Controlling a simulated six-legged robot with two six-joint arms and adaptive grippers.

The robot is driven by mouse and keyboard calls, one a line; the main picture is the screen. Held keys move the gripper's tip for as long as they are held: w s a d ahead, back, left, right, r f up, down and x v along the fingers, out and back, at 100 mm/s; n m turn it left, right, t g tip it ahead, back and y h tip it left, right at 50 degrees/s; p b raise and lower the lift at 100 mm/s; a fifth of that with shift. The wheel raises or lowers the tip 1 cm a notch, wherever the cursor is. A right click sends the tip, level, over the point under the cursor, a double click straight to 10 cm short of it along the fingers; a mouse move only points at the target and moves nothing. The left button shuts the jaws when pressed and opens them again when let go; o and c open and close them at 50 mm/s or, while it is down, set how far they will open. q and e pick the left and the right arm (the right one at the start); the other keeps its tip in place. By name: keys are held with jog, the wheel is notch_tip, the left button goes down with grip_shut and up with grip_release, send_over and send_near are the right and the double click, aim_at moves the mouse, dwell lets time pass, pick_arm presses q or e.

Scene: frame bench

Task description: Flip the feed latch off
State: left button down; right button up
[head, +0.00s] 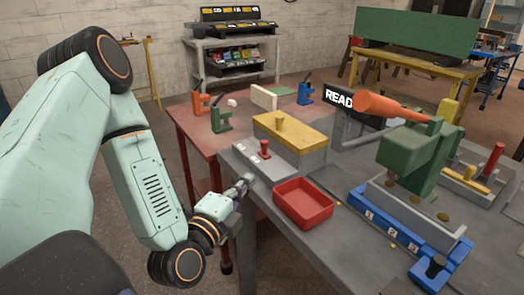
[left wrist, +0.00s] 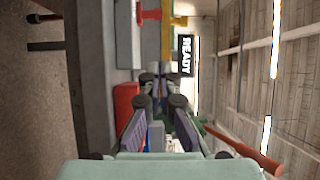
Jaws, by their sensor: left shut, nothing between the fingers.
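A small red lever with a knob (head: 264,148) stands upright on a grey block with small white labels (head: 250,163) at the bench's near left corner; it looks like the feed latch. In the left wrist view a red lever (left wrist: 150,14) shows near the top edge, apart from the fingers. My left gripper (head: 248,180) is shut and empty, just in front of and below the grey block. In the left wrist view its fingertips (left wrist: 162,80) are close together. I cannot tell whether it touches the block. My right gripper is not in view.
A red tray (head: 303,222) lies right of my left gripper. Behind the lever is a yellow-topped box (head: 290,128). A green press (head: 412,155) with an orange handle (head: 390,108) and a blue-edged fixture (head: 385,226) stand to the right. A READY sign (head: 340,98) is behind.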

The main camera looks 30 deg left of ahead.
pick_arm(q)
jog(key=b, duration=0.3)
send_near(264, 149)
jog(key=w+d, duration=0.1)
jog(key=d, duration=0.1)
jog(key=w+d+r, duration=0.1)
jog(key=w+d, duration=0.1)
jog(key=shift+w+r, duration=0.1)
jog(key=shift+w, duration=0.05)
jog(key=w+a, duration=0.3)
jog(key=shift+w, duration=0.15)
jog(key=shift+w+a, duration=0.1)
jog(key=shift+a, duration=0.2)
jog(key=shift+r, duration=0.1)
